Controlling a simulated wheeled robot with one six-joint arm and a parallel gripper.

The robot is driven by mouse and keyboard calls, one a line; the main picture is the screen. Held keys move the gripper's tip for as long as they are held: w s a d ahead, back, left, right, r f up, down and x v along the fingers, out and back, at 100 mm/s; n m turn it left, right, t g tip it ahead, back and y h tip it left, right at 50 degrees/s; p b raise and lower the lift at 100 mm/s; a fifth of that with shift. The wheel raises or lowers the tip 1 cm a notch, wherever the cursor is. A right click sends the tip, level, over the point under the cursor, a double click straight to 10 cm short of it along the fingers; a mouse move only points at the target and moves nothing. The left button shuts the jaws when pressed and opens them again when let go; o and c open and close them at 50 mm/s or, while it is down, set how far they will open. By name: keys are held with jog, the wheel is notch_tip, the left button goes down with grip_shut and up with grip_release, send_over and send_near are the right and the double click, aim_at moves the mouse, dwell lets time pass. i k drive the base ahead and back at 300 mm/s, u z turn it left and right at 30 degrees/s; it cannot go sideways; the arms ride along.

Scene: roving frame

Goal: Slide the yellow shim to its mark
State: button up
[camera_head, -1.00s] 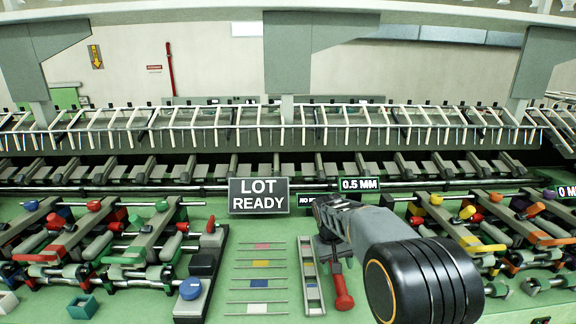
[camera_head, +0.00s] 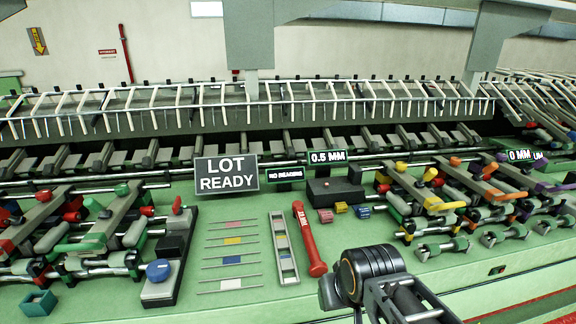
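Thin strips with coloured middles lie in a row on the green bench. The one with a yellow middle (camera_head: 232,240) is second from the back, behind a blue-middled strip (camera_head: 231,260). A small yellow block (camera_head: 341,207) sits farther right, between a reddish block (camera_head: 325,215) and a blue block (camera_head: 362,211), in front of a dark box. I cannot tell which yellow piece is the shim, nor pick out its mark. The end of my arm (camera_head: 332,292) is low at right centre, apart from both. Its fingertips are not clear.
A metal channel tray (camera_head: 284,248) and a red cylindrical tool (camera_head: 308,240) lie between the strips and my arm. A black box with a blue knob (camera_head: 159,271) stands left. Signs (camera_head: 226,176) and lever mechanisms line the back.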

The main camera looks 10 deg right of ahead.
aim_at(340, 208)
jog(key=k, duration=1.3)
jog(key=z, duration=0.7)
jog(key=i, duration=1.55)
jog(key=u, duration=0.7)
